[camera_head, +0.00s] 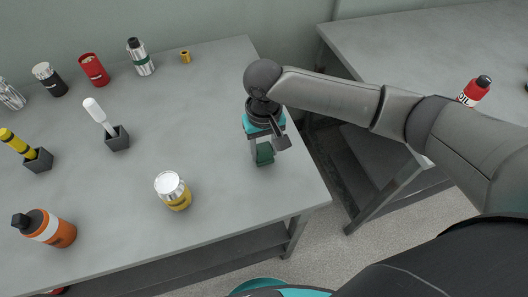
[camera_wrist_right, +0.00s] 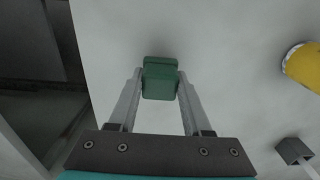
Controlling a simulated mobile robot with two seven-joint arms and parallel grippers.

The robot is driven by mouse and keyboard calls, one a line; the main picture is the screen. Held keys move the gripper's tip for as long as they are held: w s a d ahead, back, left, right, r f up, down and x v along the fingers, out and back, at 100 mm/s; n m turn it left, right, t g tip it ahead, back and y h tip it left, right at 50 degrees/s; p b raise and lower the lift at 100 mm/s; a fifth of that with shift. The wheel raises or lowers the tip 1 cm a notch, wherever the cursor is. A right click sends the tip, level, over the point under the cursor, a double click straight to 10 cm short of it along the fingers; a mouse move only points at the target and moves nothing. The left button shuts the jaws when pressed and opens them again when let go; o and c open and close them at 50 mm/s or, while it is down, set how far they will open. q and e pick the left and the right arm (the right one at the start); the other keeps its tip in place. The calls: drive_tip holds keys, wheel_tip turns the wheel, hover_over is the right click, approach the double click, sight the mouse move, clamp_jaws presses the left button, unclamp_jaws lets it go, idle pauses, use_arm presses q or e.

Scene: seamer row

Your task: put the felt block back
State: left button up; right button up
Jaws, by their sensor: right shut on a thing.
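The felt block (camera_head: 265,154) is dark green and sits at the right end of the left table. My right gripper (camera_head: 264,149) points down there and is shut on the block. In the right wrist view the block (camera_wrist_right: 160,79) is between the two fingertips, with pale grey tabletop behind it. I cannot tell whether its underside touches the table. My left gripper is not in view.
A dark holder (camera_head: 117,139) with a white-handled tool, an orange bottle (camera_head: 50,229) and several containers are farther left. A gap separates this table (camera_head: 225,215) from the right one (camera_head: 420,45).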

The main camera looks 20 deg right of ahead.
sight(264, 148)
drive_tip(key=shift+f, duration=0.7)
drive_tip(key=o, duration=1.2)
drive_tip(key=shift+f, duration=0.1)
wheel_tip(264, 148, up, 12)
drive_tip(key=shift+r+p, duration=0.2)
drive_tip(key=shift+p, duration=1.05)
